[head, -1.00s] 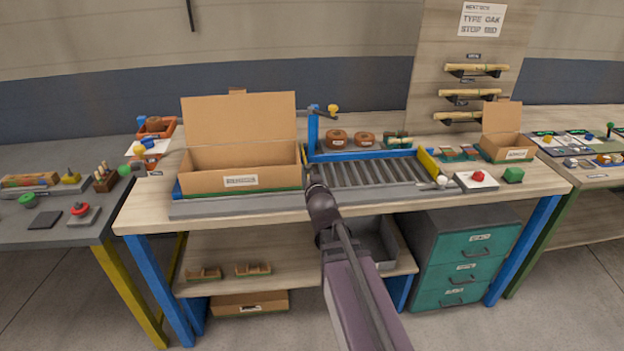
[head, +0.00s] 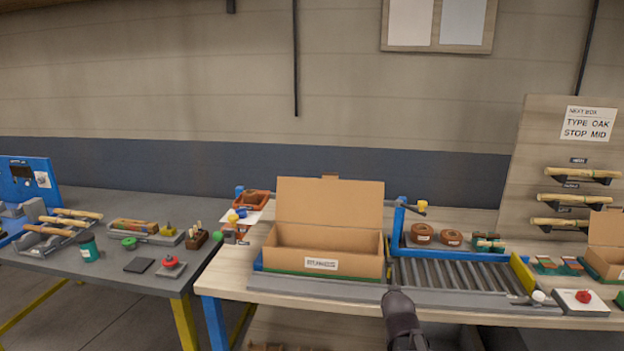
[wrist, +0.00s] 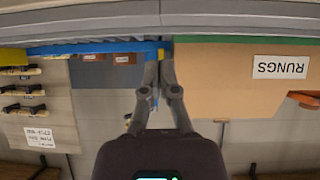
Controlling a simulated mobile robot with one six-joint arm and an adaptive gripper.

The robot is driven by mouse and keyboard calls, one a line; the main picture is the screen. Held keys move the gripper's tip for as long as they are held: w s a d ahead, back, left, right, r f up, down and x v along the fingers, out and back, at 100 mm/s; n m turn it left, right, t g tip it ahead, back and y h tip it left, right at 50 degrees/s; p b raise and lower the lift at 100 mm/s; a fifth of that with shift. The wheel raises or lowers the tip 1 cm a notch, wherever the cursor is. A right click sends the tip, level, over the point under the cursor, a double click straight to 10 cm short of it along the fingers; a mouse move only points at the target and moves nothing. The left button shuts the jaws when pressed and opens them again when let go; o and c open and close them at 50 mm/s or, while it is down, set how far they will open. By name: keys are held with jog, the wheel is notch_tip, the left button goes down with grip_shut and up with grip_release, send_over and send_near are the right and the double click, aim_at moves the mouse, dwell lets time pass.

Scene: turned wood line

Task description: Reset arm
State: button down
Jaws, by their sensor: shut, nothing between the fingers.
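My gripper (wrist: 159,60) shows in the wrist view with its two fingers close together, shut and empty. The wrist picture is upside down. In it the fingers lie between an open cardboard box labelled RUNGS (wrist: 235,85) and the blue edge of the roller conveyor (wrist: 90,47). In the head view my dark arm end stands at the bottom, in front of the bench between the cardboard box (head: 325,250) and the roller conveyor (head: 450,273). The fingers cannot be made out there.
A grey bench (head: 110,268) on the left holds a red button, a teal cup (head: 88,247) and wooden pieces. A blue post (head: 398,226) rises beside the conveyor. At the right are a second button box (head: 583,301) and a wall rack of turned rods (head: 575,198).

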jog(key=s+a+f+n+g+y+p, duration=0.1)
jog(key=s+a+g+p, duration=0.1)
jog(key=s+g, duration=0.3)
jog(key=s+a+f+n+g+y+p, duration=0.1)
jog(key=s+a+g, duration=0.3)
jog(key=s, duration=0.8)
jog(key=shift+s+a+f+g+p, duration=0.3)
jog(key=shift+f+g+p, duration=0.2)
jog(key=shift+f+g, duration=0.35)
